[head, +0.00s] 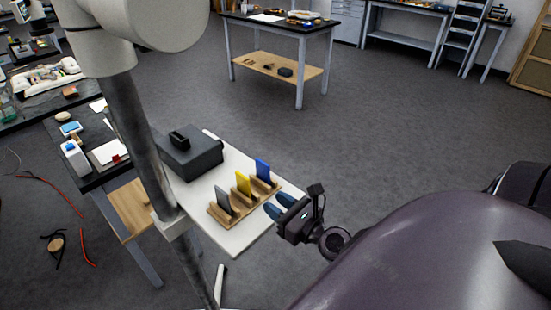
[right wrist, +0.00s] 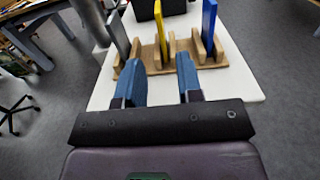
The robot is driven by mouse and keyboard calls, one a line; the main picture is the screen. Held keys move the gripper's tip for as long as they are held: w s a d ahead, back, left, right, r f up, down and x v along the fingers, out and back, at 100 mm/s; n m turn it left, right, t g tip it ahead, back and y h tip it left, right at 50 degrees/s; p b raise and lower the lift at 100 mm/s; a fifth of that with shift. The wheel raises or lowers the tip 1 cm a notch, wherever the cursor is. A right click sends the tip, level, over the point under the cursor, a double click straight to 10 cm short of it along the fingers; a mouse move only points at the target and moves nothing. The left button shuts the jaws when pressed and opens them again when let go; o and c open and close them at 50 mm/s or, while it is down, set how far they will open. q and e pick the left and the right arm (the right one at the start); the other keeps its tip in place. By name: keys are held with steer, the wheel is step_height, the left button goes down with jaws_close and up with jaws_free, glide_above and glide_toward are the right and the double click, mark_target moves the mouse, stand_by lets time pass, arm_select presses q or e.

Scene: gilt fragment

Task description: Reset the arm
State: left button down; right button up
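My right gripper (head: 279,208) is at the near right edge of the white table in the head view, beside a wooden rack. In the right wrist view its two blue fingers (right wrist: 158,78) are spread apart with nothing between them. The wooden rack (right wrist: 174,66) is just beyond the fingertips and holds a grey plate (right wrist: 117,35), a yellow plate (right wrist: 160,30) and a blue plate (right wrist: 209,22) upright in slots. The same grey plate (head: 223,199), yellow plate (head: 243,183) and blue plate (head: 263,169) show in the head view. My left gripper is not in view.
A dark box (head: 190,158) stands on the white table (head: 240,235) behind the rack. A dark workbench (head: 88,170) with small items is at the left. Red and black cables (head: 62,205) lie on the floor. The floor (head: 390,120) at the right is open.

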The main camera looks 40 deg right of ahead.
stand_by(0.3)
steer(key=s+a+f+n+g+y, duration=0.1)
steer(key=s+a+n+g+y, duration=0.2)
steer(key=n, duration=0.6)
steer(key=s+a+f+n+g+y, duration=0.1)
steer(key=a+f+n+g, duration=0.15)
steer(key=a+n, duration=0.4)
steer(key=s+d+f+n+g+h, duration=0.1)
steer(key=s+d+n+g+h, duration=0.2)
steer(key=s+n, duration=0.5)
steer(key=s+d+f+n+g+h, duration=0.1)
steer(key=s+n+g+h, duration=0.35)
steer(key=n, duration=0.75)
steer(key=w+f+t+y, duration=0.2)
steer(key=w+f+t, duration=0.4)
steer(key=w+f, duration=0.3)
steer(key=shift+f+n+t, duration=0.35)
steer(key=shift+f+t, duration=0.05)
steer(key=shift+f, duration=0.35)
